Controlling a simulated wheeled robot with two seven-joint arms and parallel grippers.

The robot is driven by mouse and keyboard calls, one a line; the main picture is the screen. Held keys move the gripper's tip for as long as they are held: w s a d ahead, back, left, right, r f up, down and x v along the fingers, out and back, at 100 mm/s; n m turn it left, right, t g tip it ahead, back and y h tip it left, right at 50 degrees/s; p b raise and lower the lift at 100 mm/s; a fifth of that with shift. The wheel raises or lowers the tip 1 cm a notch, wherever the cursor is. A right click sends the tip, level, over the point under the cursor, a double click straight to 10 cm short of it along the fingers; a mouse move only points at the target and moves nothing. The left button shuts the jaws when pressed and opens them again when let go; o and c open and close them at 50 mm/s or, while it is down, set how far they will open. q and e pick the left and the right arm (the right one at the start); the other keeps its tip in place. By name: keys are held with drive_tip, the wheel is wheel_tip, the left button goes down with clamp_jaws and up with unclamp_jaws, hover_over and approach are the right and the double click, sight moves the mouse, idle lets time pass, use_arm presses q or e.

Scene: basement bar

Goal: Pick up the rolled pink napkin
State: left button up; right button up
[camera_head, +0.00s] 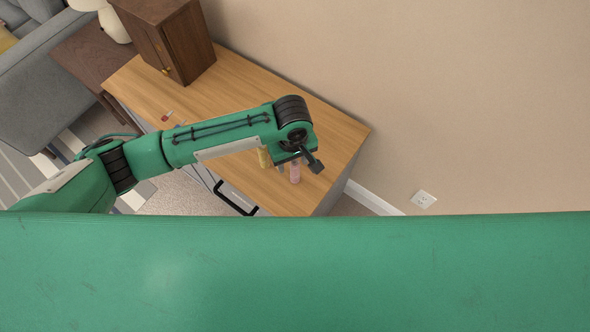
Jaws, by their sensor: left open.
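The rolled pink napkin (295,173) is on the wooden cabinet top, near its front right part. My left gripper (301,162) is above and right at the napkin, with its arm reaching in from the left. The wrist hides part of the gripper and the napkin's upper end. The jaws are open; whether they touch the napkin cannot be told. My right gripper is not in view.
A yellow item (264,158) stands just left of the napkin. A small red-tipped item (167,116) lies farther left on the cabinet top (235,75). A dark wooden box (172,40) stands at the back. The wall is close behind.

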use_arm(q)
drive_tip(key=shift+w+d+f, duration=0.1)
drive_tip(key=shift+d+f, duration=0.05)
drive_tip(key=shift+f, duration=1.25)
drive_tip(key=shift+w+d+f, duration=0.1)
drive_tip(key=shift+f, duration=1.25)
drive_tip(key=shift+c, duration=0.4)
drive_tip(key=c, duration=1)
